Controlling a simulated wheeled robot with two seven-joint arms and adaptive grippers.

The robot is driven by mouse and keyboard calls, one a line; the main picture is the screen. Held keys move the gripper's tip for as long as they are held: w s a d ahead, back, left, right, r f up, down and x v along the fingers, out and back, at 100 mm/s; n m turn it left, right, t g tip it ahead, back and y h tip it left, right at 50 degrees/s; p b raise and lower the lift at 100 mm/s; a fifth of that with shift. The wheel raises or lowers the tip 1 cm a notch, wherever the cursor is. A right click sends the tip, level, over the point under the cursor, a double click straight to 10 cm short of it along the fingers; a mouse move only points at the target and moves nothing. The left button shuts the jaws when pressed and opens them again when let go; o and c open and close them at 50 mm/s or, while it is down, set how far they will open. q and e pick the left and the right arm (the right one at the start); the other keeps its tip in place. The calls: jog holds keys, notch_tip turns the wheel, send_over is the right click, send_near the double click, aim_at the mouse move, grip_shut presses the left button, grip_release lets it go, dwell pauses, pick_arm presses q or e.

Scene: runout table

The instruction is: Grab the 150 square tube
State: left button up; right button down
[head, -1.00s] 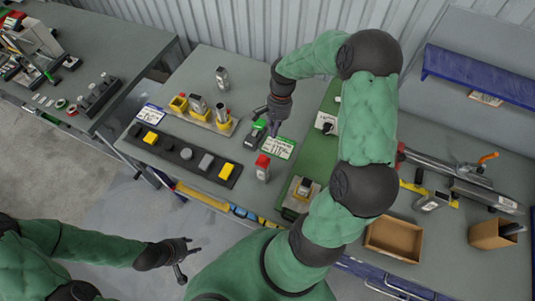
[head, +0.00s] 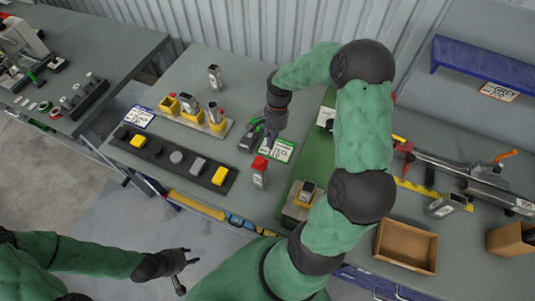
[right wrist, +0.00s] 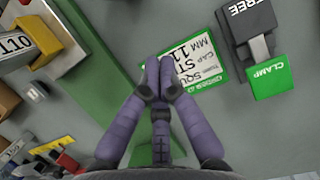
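Several short square tubes show in the head view; no 150 mark is readable on any. One stands alone at the back (head: 215,77). Others sit in yellow holders (head: 190,104). Another piece (head: 446,205) lies at the right. My right gripper (head: 271,143) is shut and empty, above a green-edged card (head: 283,150). In the right wrist view its fingertips (right wrist: 158,62) meet over the card (right wrist: 197,55), partly covering its print. My left gripper (head: 190,268) is open and empty, low in front of the table.
A clamp with a green label (right wrist: 268,80) is right of the card. A green strip (head: 318,150) lies under my right arm. A black rack (head: 175,157) stands at the left, a brown tray (head: 406,246) at the right. The wall shelf (head: 480,62) is blue.

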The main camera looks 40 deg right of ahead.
aim_at(249, 203)
jog(key=b+x, duration=0.1)
jog(key=x, duration=0.8)
jog(key=shift+s+a+f, duration=0.1)
jog(key=shift+f, duration=0.05)
jog(key=a, duration=0.1)
jog(key=s+a, duration=0.1)
jog(key=shift+s+a+r, duration=0.2)
jog(key=shift+a+r, duration=0.05)
jog(key=shift+a, duration=0.15)
jog(key=shift+s+a, duration=0.15)
jog(key=shift+a, duration=0.15)
jog(key=s+a, duration=0.1)
jog(key=a, duration=0.2)
jog(key=s+a, duration=0.2)
jog(key=a, duration=0.2)
jog(key=s+a, duration=0.2)
jog(key=a, duration=0.1)
jog(key=shift+s+a, duration=0.25)
jog(key=shift+a, duration=0.05)
